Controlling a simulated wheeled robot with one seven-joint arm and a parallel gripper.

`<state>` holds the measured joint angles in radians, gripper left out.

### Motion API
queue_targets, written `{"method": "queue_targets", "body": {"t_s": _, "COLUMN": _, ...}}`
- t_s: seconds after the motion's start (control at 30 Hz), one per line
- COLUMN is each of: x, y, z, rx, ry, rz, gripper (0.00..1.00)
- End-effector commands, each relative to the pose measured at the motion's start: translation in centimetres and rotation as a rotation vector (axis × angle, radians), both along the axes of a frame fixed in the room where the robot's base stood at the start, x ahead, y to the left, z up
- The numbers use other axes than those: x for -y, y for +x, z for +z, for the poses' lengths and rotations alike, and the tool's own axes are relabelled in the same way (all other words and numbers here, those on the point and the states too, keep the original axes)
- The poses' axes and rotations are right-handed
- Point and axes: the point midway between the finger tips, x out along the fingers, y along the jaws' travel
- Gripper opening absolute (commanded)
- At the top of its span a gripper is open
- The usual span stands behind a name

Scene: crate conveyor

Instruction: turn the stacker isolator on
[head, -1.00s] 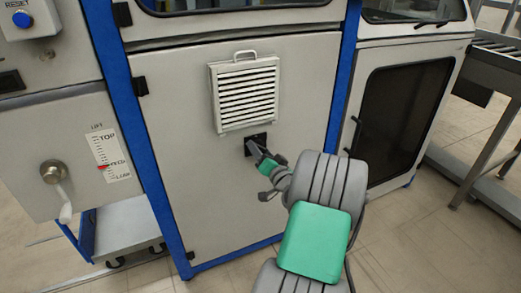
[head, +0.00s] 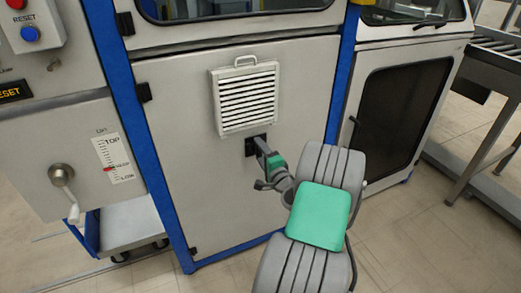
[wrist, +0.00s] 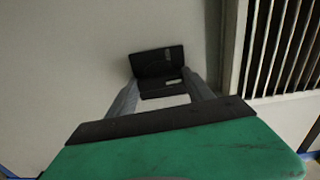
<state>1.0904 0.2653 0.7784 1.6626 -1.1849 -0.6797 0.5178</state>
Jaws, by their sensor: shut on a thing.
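The stacker isolator (head: 250,148) is a small black plate on the grey cabinet door, just below the white louvred vent. In the wrist view its dark plate (wrist: 157,62) shows with small pale marks, too small to read. My gripper (head: 262,146) reaches it from the lower right, and its fingers (wrist: 165,90) close in on the plate. The gripper is shut on the isolator's handle. The handle is mostly hidden between the fingers, so I cannot tell which position it points to.
The louvred vent (head: 246,98) sits right above the gripper. A control panel with a crank (head: 64,178), a lift scale (head: 113,158) and a blue reset button (head: 29,34) is at the left. A dark-windowed cabinet (head: 405,115) and a conveyor (head: 490,120) stand at the right.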

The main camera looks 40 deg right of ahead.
Motion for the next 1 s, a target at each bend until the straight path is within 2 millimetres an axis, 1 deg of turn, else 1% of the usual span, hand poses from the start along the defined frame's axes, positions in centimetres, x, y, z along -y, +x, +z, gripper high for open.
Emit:
{"method": "queue_targets", "body": {"t_s": 0.23, "x": 0.00, "y": 0.02, "z": 0.06, "rx": 0.015, "ry": 0.049, "rz": 0.001, "gripper": 0.20}}
{"method": "queue_targets", "body": {"t_s": 0.63, "x": 0.00, "y": 0.02, "z": 0.03, "rx": 0.017, "ry": 0.053, "rz": 0.000, "gripper": 0.20}}
{"method": "queue_targets", "body": {"t_s": 0.67, "x": 0.00, "y": 0.02, "z": 0.03, "rx": 0.017, "ry": 0.053, "rz": 0.000, "gripper": 0.62}}
{"method": "queue_targets", "body": {"t_s": 0.9, "x": 0.00, "y": 0.02, "z": 0.02, "rx": 0.017, "ry": 0.053, "rz": 0.000, "gripper": 0.81}}
{"method": "queue_targets", "body": {"t_s": 1.0, "x": 0.00, "y": 0.01, "z": 0.01, "rx": 0.017, "ry": 0.053, "rz": 0.000, "gripper": 0.82}}
